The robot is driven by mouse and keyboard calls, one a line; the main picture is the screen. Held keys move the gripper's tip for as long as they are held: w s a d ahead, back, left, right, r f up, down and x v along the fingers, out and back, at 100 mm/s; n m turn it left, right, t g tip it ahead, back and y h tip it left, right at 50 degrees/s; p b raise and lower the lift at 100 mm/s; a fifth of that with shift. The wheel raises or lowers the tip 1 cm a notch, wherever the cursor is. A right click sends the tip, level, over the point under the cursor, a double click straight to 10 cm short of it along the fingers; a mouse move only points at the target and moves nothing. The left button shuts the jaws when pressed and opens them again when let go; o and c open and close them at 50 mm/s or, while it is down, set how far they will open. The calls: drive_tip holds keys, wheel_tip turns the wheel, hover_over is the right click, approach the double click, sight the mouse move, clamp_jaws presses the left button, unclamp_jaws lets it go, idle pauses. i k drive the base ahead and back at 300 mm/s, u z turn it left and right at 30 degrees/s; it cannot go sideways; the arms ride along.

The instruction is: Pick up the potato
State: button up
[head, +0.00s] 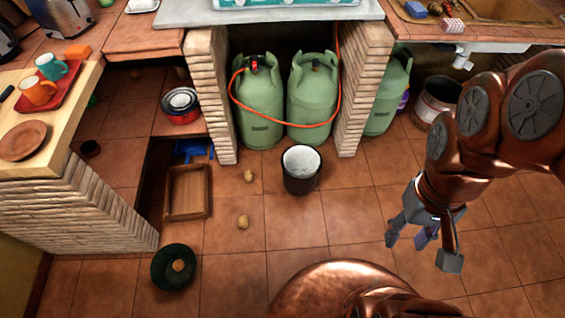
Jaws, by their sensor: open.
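Two small yellow-brown potatoes lie on the tiled floor in the head view: the nearer potato (243,222) and a second potato (248,176) a little farther back. A round, brownish thing (178,266) that may also be a potato sits in a dark green bowl (160,281) on the floor at the lower left. My gripper (421,250) hangs at the right, pointing down with its fingers spread. It is open and empty, well to the right of the potatoes and touching none of them.
A black bin (301,182) stands between the potatoes and my gripper. A wooden crate (170,192) is left of the potatoes. Green gas cylinders (312,105) stand behind, between brick pillars (209,95). The floor around the nearer potato is clear.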

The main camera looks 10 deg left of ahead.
sight(248, 174)
drive_tip(key=z, duration=0.5)
drive_tip(key=i, duration=2.4)
drive_tip(key=u, duration=4.45)
